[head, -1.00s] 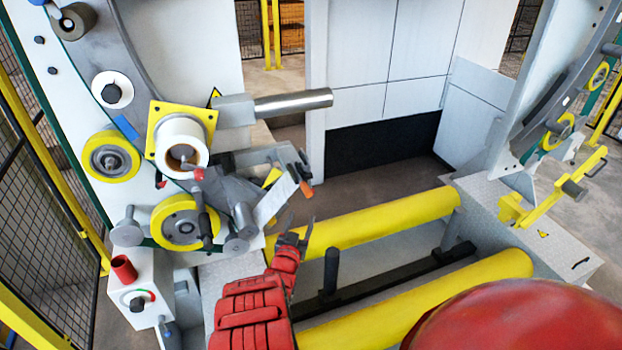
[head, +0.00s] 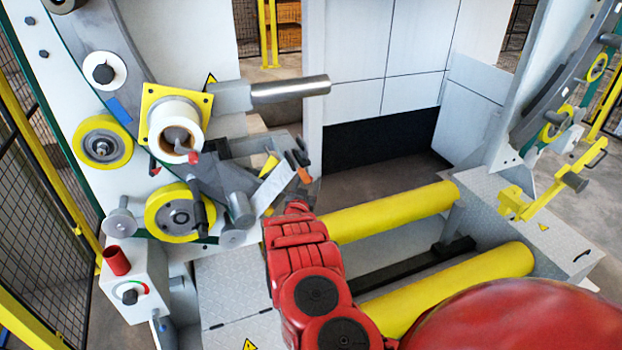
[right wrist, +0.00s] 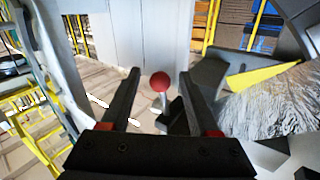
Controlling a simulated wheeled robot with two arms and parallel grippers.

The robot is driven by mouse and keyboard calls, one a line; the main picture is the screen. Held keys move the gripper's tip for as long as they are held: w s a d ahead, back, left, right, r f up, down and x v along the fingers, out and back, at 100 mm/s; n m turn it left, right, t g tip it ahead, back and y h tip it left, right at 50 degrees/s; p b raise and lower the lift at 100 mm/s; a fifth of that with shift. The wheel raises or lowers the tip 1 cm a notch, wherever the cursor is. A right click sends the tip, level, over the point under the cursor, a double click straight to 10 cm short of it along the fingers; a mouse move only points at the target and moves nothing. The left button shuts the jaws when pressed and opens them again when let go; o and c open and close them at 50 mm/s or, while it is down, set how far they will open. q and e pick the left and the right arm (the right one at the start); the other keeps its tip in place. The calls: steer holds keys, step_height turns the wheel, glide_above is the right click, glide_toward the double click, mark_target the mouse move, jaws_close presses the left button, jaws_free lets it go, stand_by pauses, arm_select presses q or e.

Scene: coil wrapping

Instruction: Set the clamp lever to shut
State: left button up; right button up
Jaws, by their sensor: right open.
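In the right wrist view a red ball knob (right wrist: 160,82) on a short metal rod shows between and ahead of the two dark fingers of my right gripper (right wrist: 158,78). The fingers are open, apart from each other, and not closed on the knob. In the head view the right gripper (head: 297,203) is small and partly hidden by its red wrist, just below an angled metal unit with a white strip (head: 272,188). A red-tipped lever (head: 194,157) stands in front of the white roll; I cannot tell whether it is the same knob. My left gripper is not in view.
Yellow rollers (head: 395,212) cross the middle, right of my right arm. A control box with a red cylinder (head: 117,261) stands at the lower left. In the right wrist view wrinkled silvery material (right wrist: 265,100) and a yellow plate (right wrist: 262,76) lie close right of the fingers.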

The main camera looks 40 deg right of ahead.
steer(key=shift+x, duration=2.1)
steer(key=shift+r, duration=0.15)
steer(key=shift+c, duration=0.4)
jaws_close()
